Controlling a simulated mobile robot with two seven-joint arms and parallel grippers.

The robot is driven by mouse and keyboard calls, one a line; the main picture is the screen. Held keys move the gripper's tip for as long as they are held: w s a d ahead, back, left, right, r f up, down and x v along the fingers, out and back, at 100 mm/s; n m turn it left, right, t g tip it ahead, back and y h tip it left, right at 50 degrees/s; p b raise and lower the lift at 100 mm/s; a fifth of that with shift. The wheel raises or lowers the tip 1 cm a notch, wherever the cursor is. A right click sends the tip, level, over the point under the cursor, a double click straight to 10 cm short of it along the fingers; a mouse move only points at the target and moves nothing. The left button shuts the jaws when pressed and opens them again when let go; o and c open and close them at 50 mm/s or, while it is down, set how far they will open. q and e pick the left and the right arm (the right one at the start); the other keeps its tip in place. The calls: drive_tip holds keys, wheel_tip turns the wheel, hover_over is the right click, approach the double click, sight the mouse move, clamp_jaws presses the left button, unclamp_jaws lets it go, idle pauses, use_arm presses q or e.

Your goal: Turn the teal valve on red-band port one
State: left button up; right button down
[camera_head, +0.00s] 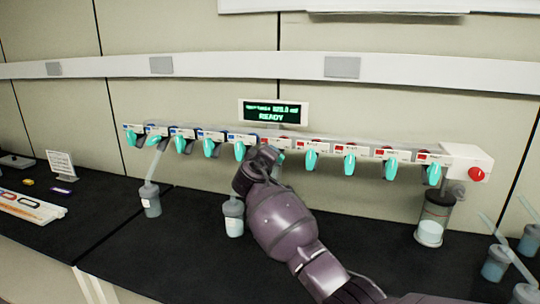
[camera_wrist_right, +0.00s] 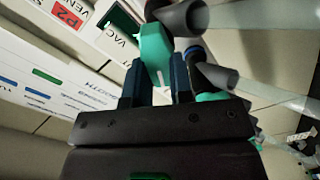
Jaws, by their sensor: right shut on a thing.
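A row of teal valves hangs under a long white manifold on the back wall. The ports on its left half have blue bands, and those on its right half have red bands, with a red-band valve (camera_head: 310,159) just right of my gripper. My right gripper (camera_head: 268,157) is at the first red-band position from the left, and its wrist hides most of that port. In the wrist view a teal valve (camera_wrist_right: 154,50) stands between the two dark fingers of my right gripper (camera_wrist_right: 157,82), which are shut on it. My left gripper is out of view.
A display (camera_head: 272,113) above the manifold reads READY. More flasks stand at the far right. The black bench (camera_head: 195,265) is clear in front.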

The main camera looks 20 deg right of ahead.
drive_tip(key=shift+f, duration=0.2)
drive_tip(key=c, duration=1)
unclamp_jaws()
drive_tip(key=shift+r, duration=0.1)
drive_tip(key=shift+s, duration=0.1)
drive_tip(key=b+v, duration=0.1)
drive_tip(key=v, duration=0.9)
drive_tip(key=shift+s+a, duration=0.25)
